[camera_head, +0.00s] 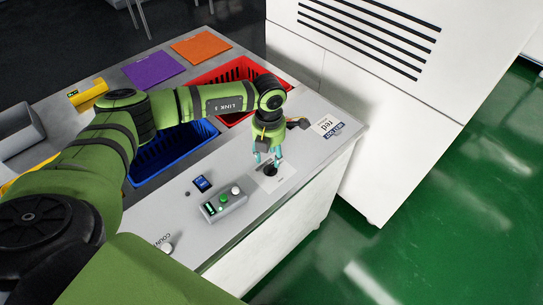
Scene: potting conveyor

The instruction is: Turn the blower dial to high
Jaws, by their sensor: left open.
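A small black dial (270,171) sits on a white plate (282,180) near the right edge of the grey counter. My left gripper (267,159) points down over it, with its teal fingertips apart. The fingertips are right at the dial; I cannot tell whether they touch it. The dial's setting is too small to read. My right gripper is not in view.
A control box (226,202) with a green and a white button stands on the counter in front of my gripper. Red (251,71) and blue (172,153) crates are behind my arm. A large white cabinet (390,130) stands behind at the right.

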